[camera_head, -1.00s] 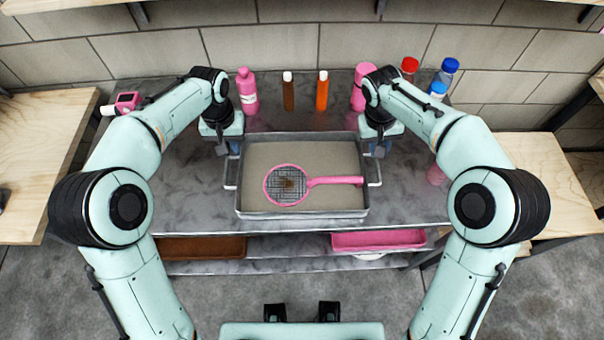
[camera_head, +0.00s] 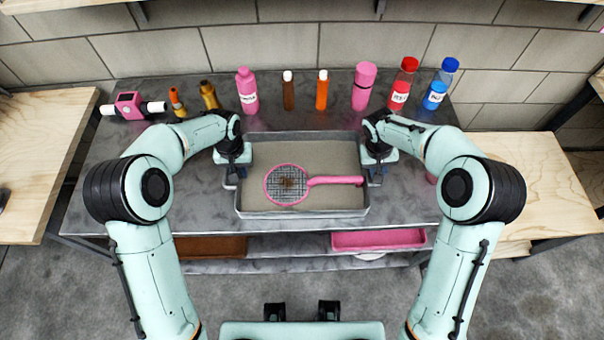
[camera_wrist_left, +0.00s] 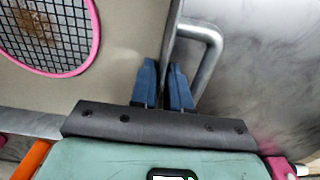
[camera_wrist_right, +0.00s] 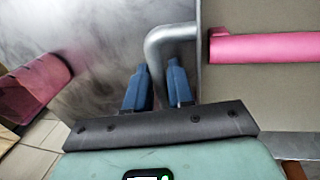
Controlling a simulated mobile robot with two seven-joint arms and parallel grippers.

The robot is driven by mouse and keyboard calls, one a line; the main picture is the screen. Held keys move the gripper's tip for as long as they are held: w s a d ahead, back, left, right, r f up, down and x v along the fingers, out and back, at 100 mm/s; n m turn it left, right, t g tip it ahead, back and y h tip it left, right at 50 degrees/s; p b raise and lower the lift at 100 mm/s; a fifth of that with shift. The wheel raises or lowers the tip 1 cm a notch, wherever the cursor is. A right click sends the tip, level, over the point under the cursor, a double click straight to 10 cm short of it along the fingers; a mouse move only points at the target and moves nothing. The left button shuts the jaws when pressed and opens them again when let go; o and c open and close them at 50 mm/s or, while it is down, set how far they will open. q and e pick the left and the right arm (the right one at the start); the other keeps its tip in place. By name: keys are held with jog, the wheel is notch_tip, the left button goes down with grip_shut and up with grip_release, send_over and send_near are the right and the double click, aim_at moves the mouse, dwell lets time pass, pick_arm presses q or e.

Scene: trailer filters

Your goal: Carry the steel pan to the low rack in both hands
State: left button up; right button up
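The steel pan (camera_head: 300,214) is a wide grey tray on the steel table's lower shelf-topped counter, holding pale contents and a round pink wire skimmer (camera_head: 286,184) with a pink handle. My left gripper (camera_wrist_left: 162,75) is low at the pan's left end. Its blue fingers straddle the pan's rim, with the left loop handle (camera_wrist_left: 217,45) just right of them. My right gripper (camera_wrist_right: 158,75) is at the right end, its blue fingers on either side of the right loop handle (camera_wrist_right: 160,38). Both finger gaps are narrow; whether they clamp is unclear.
Several bottles stand along the table's back, including pink (camera_head: 248,92), orange (camera_head: 321,92) and red-capped ones (camera_head: 401,86). A brown tray (camera_head: 210,247) and a pink tray (camera_head: 378,239) lie on the shelf below. Wooden tables flank both sides.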

pick_arm(q)
grip_shut()
pick_arm(e)
grip_shut()
pick_arm(q)
jog(key=shift+w+r, duration=0.1)
jog(key=shift+r, duration=0.05)
pick_arm(e)
jog(key=shift+r, duration=0.1)
dwell(0.9)
